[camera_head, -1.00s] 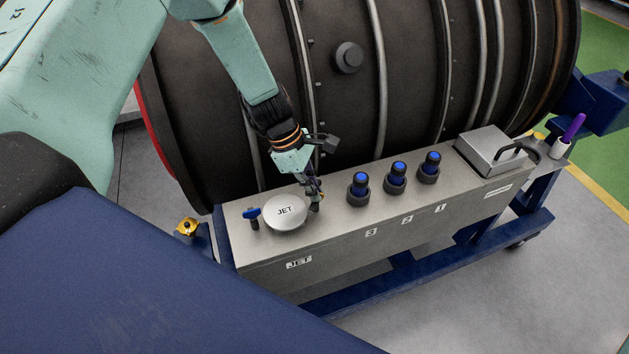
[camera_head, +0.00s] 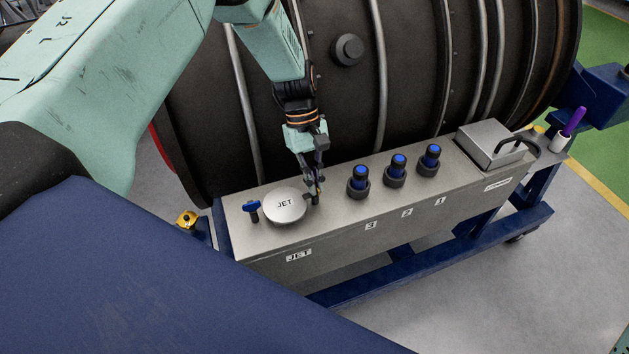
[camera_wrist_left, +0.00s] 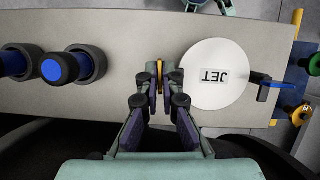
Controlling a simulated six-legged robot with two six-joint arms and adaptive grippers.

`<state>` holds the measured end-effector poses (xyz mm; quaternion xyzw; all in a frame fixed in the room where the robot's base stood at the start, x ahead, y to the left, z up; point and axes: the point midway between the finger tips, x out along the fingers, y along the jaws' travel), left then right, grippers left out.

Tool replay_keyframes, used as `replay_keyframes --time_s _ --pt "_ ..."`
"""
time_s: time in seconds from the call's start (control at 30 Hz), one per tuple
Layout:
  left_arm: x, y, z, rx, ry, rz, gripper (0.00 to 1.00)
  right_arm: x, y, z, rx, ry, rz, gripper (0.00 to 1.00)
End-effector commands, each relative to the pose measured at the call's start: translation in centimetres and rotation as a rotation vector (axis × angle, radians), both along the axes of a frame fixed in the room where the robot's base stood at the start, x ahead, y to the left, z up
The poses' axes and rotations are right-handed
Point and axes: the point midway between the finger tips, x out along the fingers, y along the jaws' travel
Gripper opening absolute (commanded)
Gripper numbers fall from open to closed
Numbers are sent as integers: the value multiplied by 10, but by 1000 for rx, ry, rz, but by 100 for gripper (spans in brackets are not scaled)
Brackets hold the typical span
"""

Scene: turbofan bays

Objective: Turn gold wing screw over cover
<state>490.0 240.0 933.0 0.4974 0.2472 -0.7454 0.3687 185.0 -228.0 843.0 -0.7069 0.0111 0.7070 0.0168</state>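The round white cover marked JET (camera_head: 284,205) lies on top of the grey metal box (camera_head: 340,245); it also shows in the left wrist view (camera_wrist_left: 214,92). A blue wing screw (camera_head: 251,208) stands upright left of the cover. The gold wing screw (camera_wrist_left: 160,76) is at the cover's other edge, mostly hidden by my fingers. My left gripper (camera_head: 316,192) points down there, its fingertips (camera_wrist_left: 161,80) close on both sides of the gold piece, with no clear gap.
Blue-topped plugs (camera_head: 397,171) in dark sockets stand right of the gripper. A handled metal case (camera_head: 490,146) is at the box's right end. The dark engine casing (camera_head: 420,70) rises close behind. A yellow knob (camera_head: 187,220) is off the left end.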

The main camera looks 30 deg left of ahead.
Motion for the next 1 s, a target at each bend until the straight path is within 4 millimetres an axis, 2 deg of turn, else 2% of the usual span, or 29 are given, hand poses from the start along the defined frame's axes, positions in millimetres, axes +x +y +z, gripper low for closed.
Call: replay_keyframes --time_s 0.3,0.77,0.8,1.0 --pt "3 1 1 3 -6 -84 0 0 0 -2 0 0 0 69" --pt "3 1 2 2 -9 -95 0 0 0 -2 0 0 0 69" --pt "3 1 2 2 -8 -94 7 0 0 -2 0 0 0 69" --pt "2 0 1 1 -5 -93 24 0 0 -2 0 0 0 69"
